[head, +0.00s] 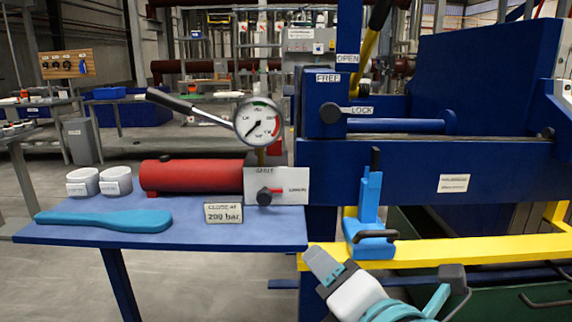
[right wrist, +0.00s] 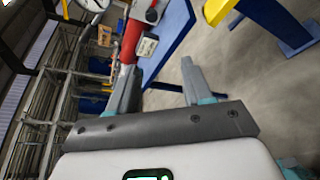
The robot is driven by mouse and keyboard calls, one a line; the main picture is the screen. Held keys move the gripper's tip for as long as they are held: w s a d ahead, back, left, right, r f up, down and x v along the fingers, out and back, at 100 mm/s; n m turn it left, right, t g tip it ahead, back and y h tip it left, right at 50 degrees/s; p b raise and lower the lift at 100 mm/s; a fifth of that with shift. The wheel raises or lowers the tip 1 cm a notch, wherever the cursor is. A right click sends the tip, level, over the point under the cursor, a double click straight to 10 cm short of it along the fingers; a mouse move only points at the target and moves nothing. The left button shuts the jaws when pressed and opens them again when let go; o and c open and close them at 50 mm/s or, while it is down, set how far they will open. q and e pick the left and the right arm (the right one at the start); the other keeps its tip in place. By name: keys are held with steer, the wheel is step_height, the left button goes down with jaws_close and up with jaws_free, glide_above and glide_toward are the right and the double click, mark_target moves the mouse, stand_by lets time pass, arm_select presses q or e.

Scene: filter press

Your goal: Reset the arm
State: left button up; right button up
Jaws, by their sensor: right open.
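My right gripper (head: 322,262) is low in the head view, in front of the yellow rail and just right of the blue bench. In the right wrist view its two grey fingers (right wrist: 158,88) stand apart with nothing between them; grey floor shows behind the gap. The gripper is open and empty. Its white and teal arm parts come in from the bottom of the head view. My left gripper is not in view.
The blue bench (head: 190,232) carries a red cylinder (head: 190,175), pressure gauge (head: 258,121), blue paddle (head: 105,220), white pots and a 200 bar sign (head: 223,213). The press's yellow rail (head: 460,250) holds a blue bracket (head: 371,205). Floor left of the gripper is clear.

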step_height(320, 180, down, 34)
steer(key=f+m+g, duration=0.1)
steer(key=m+g, duration=0.9)
steer(key=m, duration=0.2)
steer(key=s+d+f+m+g+h, duration=0.1)
steer(key=s+d+f+m+g, duration=0.15)
steer(key=s+f+m, duration=0.6)
steer(key=s+d+f+m+g, duration=0.2)
steer(key=s+d+f+m, duration=0.3)
steer(key=f+m, duration=0.65)
arm_select(q)
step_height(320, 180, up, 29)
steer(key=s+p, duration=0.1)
steer(key=p, duration=2.8)
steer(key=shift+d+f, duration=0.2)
arm_select(e)
step_height(320, 180, up, 28)
steer(key=s+a+n, duration=0.1)
steer(key=shift+f+n, duration=0.25)
steer(key=shift+n, duration=0.15)
steer(key=shift+a, duration=0.1)
